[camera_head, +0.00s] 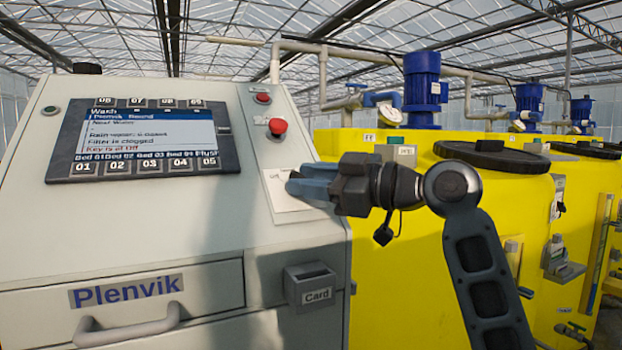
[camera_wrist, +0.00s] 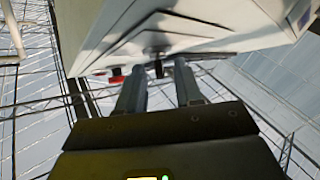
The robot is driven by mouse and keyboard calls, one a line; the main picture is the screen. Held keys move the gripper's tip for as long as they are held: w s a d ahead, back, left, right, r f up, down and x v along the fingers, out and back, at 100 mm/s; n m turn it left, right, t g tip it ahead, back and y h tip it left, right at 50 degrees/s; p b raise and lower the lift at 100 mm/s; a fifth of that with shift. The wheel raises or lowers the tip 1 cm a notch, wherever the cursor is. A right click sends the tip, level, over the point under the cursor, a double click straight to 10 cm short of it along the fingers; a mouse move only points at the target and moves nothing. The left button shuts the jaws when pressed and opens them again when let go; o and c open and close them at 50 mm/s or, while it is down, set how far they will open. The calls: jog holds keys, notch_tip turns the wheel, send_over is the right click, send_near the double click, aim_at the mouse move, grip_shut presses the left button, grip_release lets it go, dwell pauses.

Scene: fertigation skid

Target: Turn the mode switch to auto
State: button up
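The mode switch is a small dark knob (camera_wrist: 158,69) on the pale panel face in the wrist view. In the head view my gripper's fingers hide it, and only its white label plate (camera_head: 284,196) shows, with part of a word at its upper edge. My gripper (camera_head: 297,184) reaches in from the right, its blue-grey fingers at the plate. In the wrist view my gripper (camera_wrist: 161,68) has its two fingers apart, with the knob between the tips and clear space on both sides of it. The knob's pointing direction cannot be told.
A red mushroom button (camera_head: 278,127) sits above the plate, with a smaller red button (camera_head: 263,98) higher up. A display (camera_head: 145,140) is at left; its last text line seems to read "Key is at Off". A card holder (camera_head: 311,287) juts out below. Yellow tanks (camera_head: 420,260) stand at right.

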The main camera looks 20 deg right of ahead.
grip_shut()
